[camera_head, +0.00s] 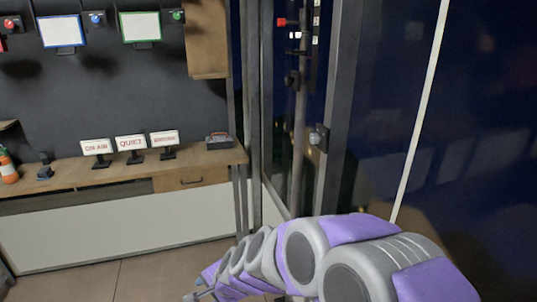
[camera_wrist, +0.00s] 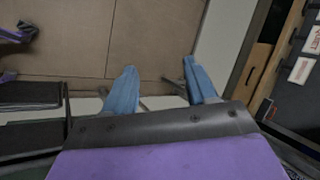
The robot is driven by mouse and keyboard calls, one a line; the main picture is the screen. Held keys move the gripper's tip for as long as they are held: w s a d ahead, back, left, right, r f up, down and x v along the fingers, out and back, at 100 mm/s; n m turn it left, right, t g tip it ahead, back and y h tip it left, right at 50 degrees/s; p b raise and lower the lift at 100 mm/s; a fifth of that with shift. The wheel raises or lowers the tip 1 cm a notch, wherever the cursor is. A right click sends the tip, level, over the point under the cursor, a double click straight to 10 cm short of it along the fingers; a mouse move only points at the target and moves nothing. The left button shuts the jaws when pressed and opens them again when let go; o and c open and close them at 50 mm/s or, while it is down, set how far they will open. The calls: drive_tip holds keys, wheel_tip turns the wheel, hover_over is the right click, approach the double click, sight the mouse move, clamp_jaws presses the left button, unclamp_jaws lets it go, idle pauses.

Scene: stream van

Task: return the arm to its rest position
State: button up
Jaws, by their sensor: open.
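My arm, purple and grey, stretches across the lower right of the head view. Its far end, with my gripper (camera_head: 199,293), is small and low at the bottom edge there, so the fingers are hard to make out. In the wrist view, the two blue fingers of my gripper (camera_wrist: 159,65) stand wide apart with nothing between them. They hang over the brown tiled floor (camera_wrist: 150,30), apart from the counter and its drawer.
A wooden counter (camera_head: 120,170) holds several signs, including ON AIR (camera_head: 96,147) and QUIET (camera_head: 130,143), and a small box (camera_head: 218,141). A dark glass panel with a metal frame (camera_head: 337,110) stands close to my arm. Floor (camera_head: 140,275) in front of the counter is clear.

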drive_tip(key=s+d+r+n+g+h, duration=0.2)
drive_tip(key=s+d+n+g+h, duration=0.1)
drive_tip(key=s+d, duration=1.1)
drive_tip(key=s+d+r+n+g+h, duration=0.3)
drive_tip(key=s+d+n, duration=0.2)
drive_tip(key=s+d, duration=0.9)
drive_tip(key=shift+s+d+r, duration=0.2)
drive_tip(key=shift+s+d, duration=0.1)
drive_tip(key=shift+s, duration=0.25)
